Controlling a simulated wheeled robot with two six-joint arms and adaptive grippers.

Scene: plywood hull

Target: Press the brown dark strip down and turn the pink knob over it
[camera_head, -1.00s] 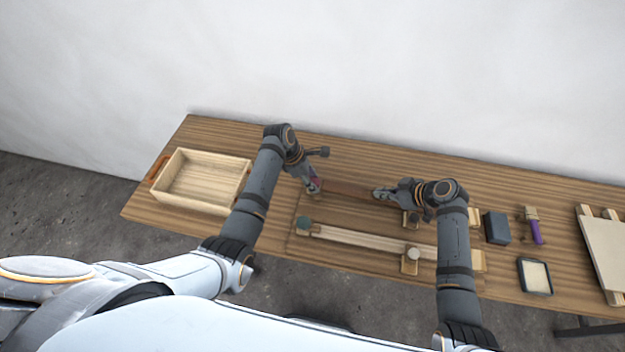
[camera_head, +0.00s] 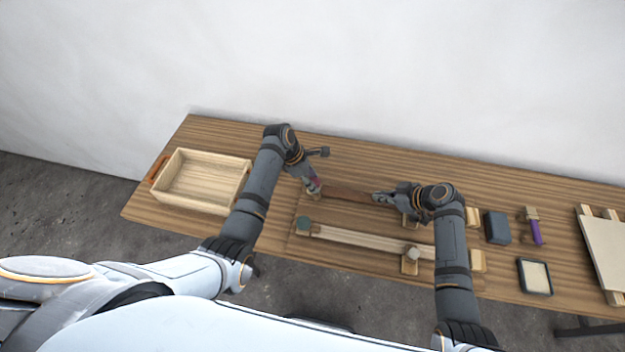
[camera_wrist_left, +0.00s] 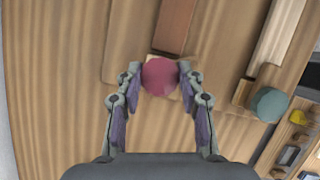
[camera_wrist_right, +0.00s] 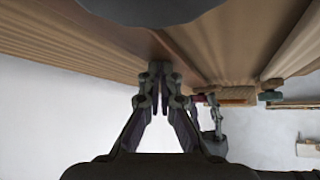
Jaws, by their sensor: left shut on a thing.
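The brown dark strip (camera_head: 347,191) lies along the board between my two grippers; its near end also shows in the left wrist view (camera_wrist_left: 174,25). The pink knob (camera_wrist_left: 159,76) sits by that end, with a bit of pale wood showing under it. My left gripper (camera_head: 315,189) is shut on the pink knob, one finger on each side. My right gripper (camera_head: 379,197) is at the strip's other end with its fingers closed together. In the right wrist view its fingertips (camera_wrist_right: 160,70) are at the strip, apparently touching; nothing shows between them.
An open wooden box (camera_head: 168,192) stands left. A grey block (camera_head: 497,228), purple-handled tool (camera_head: 536,232) and small tray (camera_head: 534,290) lie right.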

